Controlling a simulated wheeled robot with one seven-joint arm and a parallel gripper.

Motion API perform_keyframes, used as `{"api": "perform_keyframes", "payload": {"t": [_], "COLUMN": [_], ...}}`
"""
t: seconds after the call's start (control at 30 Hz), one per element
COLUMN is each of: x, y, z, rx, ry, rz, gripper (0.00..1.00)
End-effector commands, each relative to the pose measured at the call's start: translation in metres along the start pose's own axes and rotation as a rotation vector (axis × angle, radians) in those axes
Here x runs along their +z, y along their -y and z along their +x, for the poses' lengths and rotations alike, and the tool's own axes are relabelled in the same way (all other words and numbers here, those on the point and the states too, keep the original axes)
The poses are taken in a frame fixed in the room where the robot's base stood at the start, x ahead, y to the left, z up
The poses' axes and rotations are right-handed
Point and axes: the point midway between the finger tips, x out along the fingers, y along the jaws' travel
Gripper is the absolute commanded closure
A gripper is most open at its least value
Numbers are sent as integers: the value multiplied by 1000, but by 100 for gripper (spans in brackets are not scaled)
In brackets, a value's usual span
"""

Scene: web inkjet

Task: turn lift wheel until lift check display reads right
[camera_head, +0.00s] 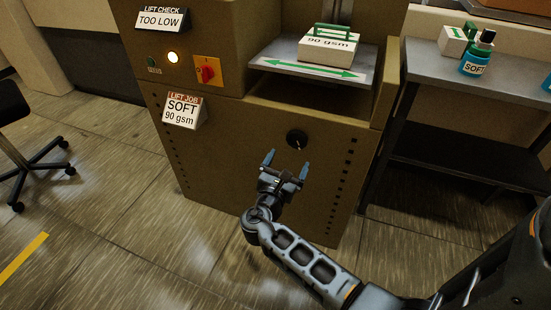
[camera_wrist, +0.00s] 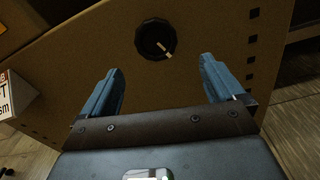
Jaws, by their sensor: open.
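The lift wheel (camera_head: 297,138) is a small black knob with a pale mark on the front of the tan cabinet. It also shows in the wrist view (camera_wrist: 155,39), ahead of the fingers, with its mark pointing to the lower right. My gripper (camera_head: 286,160) is open and empty, just below and in front of the wheel; its blue fingers also show in the wrist view (camera_wrist: 161,80). They look apart from the wheel. The lift check display (camera_head: 163,19) at the upper left of the cabinet reads TOO LOW. The lift job sign (camera_head: 183,110) reads SOFT 90 gsm.
A grey lift plate (camera_head: 277,67) with a green double arrow carries a white 90 gsm pack (camera_head: 328,48). A red switch (camera_head: 207,71) and a lit lamp (camera_head: 173,57) are on the left. A side table (camera_head: 452,82) holds a SOFT bottle (camera_head: 477,58).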

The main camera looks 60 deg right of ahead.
Motion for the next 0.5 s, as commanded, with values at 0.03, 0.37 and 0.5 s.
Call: {"api": "perform_keyframes", "payload": {"t": [0.03,0.37,0.5], "x": [2,7,7], "y": [-1,-1,-1], "z": [4,43,63], "rx": [-10,-20,-17], "ry": [19,34,32], "rz": [-15,-26,-26], "gripper": [5,5,5]}}
